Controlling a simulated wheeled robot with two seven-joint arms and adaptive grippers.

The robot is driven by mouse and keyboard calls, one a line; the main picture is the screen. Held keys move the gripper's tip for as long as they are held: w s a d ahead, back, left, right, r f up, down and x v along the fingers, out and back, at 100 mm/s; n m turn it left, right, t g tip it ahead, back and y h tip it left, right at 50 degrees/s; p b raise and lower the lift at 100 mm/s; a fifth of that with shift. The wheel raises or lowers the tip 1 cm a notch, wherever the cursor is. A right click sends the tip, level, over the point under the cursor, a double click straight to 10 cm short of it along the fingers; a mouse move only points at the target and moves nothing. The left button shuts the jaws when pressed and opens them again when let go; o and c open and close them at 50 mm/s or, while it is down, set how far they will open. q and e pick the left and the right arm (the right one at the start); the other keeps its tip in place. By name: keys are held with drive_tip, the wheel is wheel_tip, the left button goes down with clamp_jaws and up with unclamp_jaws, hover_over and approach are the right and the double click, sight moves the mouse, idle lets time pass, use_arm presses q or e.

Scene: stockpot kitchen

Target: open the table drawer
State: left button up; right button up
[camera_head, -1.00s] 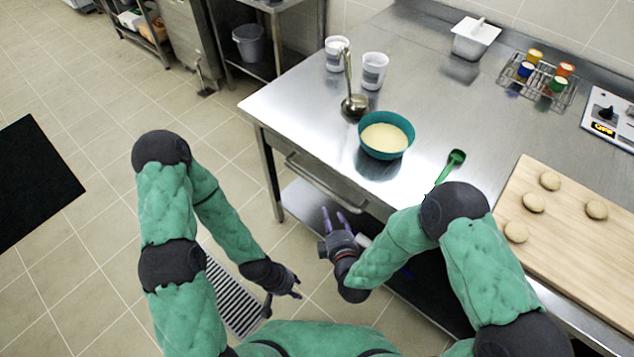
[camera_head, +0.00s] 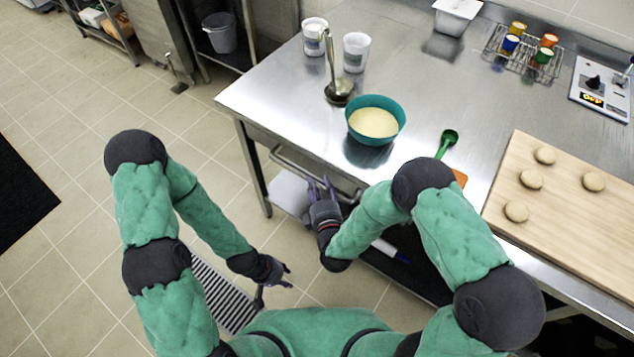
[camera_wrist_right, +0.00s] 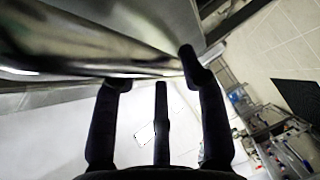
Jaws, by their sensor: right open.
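The table drawer's bar handle (camera_head: 292,164) runs along the table's front edge below the top in the head view. The drawer looks shut, its front mostly hidden under the table edge. My right gripper (camera_head: 325,184) is open, with its fingers at the right part of the handle. In the right wrist view the shiny handle bar (camera_wrist_right: 95,48) crosses close in front of the open right gripper (camera_wrist_right: 158,78). I cannot tell whether the fingers touch it. My left gripper (camera_head: 284,273) hangs low over the floor, away from the table; its jaw state is unclear.
On the steel table (camera_head: 270,95) stand a teal bowl (camera_head: 375,122) of batter, a ladle (camera_head: 338,90), two white cups (camera_head: 356,52) and a green spoon (camera_head: 447,143). A wooden board (camera_head: 560,220) with dough pieces lies at right. A lower shelf (camera_head: 288,192) sits beneath.

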drive_tip(key=shift+x, duration=1.2)
clamp_jaws()
drive_tip(key=shift+a+f, duration=0.1)
